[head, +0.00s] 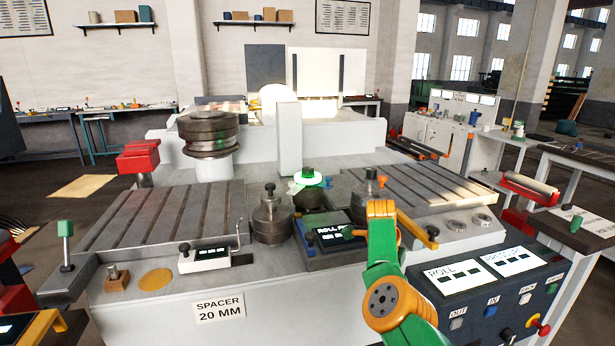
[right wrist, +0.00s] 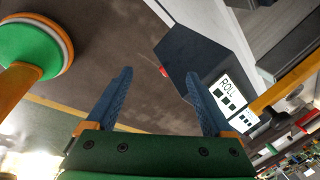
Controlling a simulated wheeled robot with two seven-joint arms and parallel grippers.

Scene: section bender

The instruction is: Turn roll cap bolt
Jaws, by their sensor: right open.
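In the head view, the middle roll post (head: 309,178) stands behind the small roll display, with a dark knob-like cap and a bright green-white ring around it. Two more dark posts show: the left roll (head: 271,220) with a bolt on top, and the right roll (head: 369,192), partly hidden by my right arm. I cannot tell for sure which top is the roll cap bolt. My right gripper (right wrist: 158,73) is open and empty in the right wrist view, with its blue fingers apart. In the head view its fingers are hidden or unclear. My left gripper is out of view.
The control console (head: 487,275) with its ROLL display (right wrist: 229,95) lies at the right front. A slotted plate (head: 165,215) and another slotted plate (head: 430,188) flank the rolls. A SPACER 20 MM label (head: 219,308) is on the machine's front.

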